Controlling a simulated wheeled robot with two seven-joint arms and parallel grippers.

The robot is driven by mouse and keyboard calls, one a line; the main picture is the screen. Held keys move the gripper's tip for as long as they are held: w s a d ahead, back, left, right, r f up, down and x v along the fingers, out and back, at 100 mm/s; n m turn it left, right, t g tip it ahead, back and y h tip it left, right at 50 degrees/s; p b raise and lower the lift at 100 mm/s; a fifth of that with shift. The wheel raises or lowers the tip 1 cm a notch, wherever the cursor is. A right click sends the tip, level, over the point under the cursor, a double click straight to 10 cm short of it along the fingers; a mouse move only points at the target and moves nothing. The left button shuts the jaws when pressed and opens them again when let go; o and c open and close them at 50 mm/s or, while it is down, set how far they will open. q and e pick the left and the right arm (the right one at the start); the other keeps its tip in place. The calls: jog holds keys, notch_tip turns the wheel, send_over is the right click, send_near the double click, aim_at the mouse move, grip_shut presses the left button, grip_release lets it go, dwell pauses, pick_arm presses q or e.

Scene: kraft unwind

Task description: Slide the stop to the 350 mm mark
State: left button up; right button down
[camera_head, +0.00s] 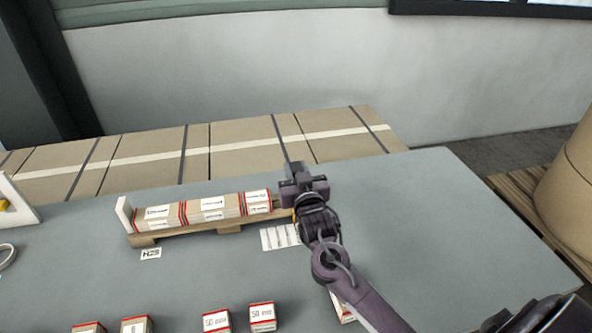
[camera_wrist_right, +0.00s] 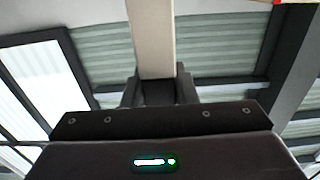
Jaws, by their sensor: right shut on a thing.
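A wooden rail (camera_head: 190,233) lies across the table with a white end plate (camera_head: 124,215) at its left end. A row of cartons with red bands (camera_head: 213,209) rests along it. My right gripper (camera_head: 300,184) is at the rail's right end, just past the row. In the right wrist view it is shut on a pale beige bar (camera_wrist_right: 150,35), which looks like the stop. In the head view my gripper hides the stop and the rail's right end. No 350 mm mark can be read. My left gripper is not in view.
Several small cartons (camera_head: 216,320) stand along the near edge. A printed card (camera_head: 280,237) lies in front of the rail beside my gripper, and a label (camera_head: 150,253) lies further left. Large strapped boxes (camera_head: 240,145) stand behind the table. The table's right part (camera_head: 440,220) is clear.

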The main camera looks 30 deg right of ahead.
jog(key=a, duration=0.2)
jog(key=w+a, duration=0.1)
jog(key=a, duration=0.2)
jog(key=shift+w+a, duration=0.1)
jog(key=shift+w, duration=0.05)
jog(key=c, duration=1.2)
grip_release()
jog(key=shift+o, duration=0.2)
jog(key=b+v, duration=0.1)
jog(key=v, duration=0.6)
jog(key=shift+s+b, duration=0.35)
jog(key=shift+s, duration=0.05)
jog(key=shift+f, duration=0.1)
